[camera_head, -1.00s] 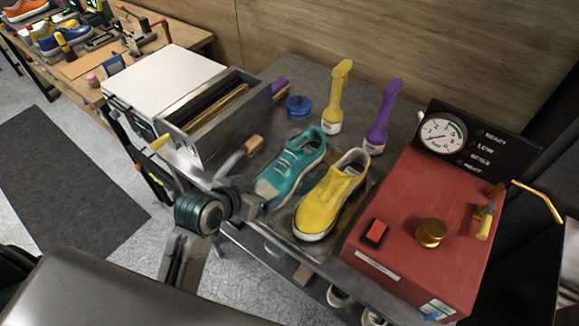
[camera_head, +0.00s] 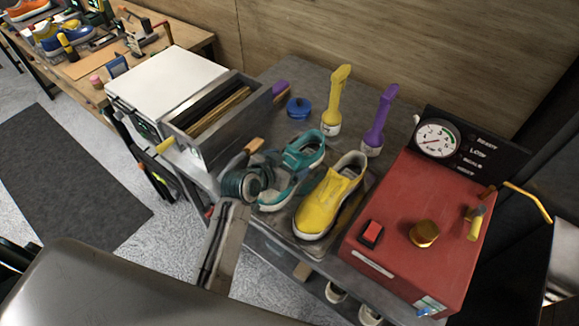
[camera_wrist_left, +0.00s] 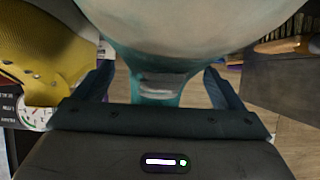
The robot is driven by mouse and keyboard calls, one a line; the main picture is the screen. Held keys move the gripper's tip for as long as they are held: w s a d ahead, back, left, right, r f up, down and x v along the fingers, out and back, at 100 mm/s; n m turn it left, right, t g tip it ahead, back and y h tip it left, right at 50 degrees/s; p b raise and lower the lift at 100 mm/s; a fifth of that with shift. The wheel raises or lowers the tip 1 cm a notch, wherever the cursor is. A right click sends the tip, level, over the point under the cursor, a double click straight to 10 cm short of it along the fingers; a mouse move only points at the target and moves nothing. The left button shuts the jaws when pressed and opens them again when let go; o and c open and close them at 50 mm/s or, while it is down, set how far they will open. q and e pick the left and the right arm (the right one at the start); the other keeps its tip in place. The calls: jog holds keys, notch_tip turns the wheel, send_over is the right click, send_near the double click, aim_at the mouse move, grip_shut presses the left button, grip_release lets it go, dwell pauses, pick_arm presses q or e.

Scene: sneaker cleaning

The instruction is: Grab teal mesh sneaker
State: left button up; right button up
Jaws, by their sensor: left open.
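The teal mesh sneaker (camera_head: 307,149) lies on the metal bench, left of the yellow sneaker (camera_head: 330,198). My left gripper (camera_head: 284,174) is over it and hides its middle in the head view. In the left wrist view the teal sneaker (camera_wrist_left: 155,58) fills the space ahead, between the two spread fingers of my left gripper (camera_wrist_left: 160,82). The fingers are open, one on each side of it. I cannot tell whether they touch it. The yellow sneaker also shows at the left of the wrist view (camera_wrist_left: 40,50). My right gripper is not in view.
A red machine with a gauge (camera_head: 415,225) stands right of the sneakers. Yellow (camera_head: 336,100) and purple (camera_head: 378,122) bottles and a blue round tin (camera_head: 299,107) stand behind. A metal box (camera_head: 225,120) is at the left, with a wooden-handled brush nearby.

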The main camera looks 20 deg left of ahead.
pick_arm(q)
jog(key=shift+x, duration=0.8)
jog(key=shift+c, duration=0.4)
jog(key=c, duration=1.1)
jog(key=shift+c, duration=0.5)
jog(key=shift+r, duration=0.15)
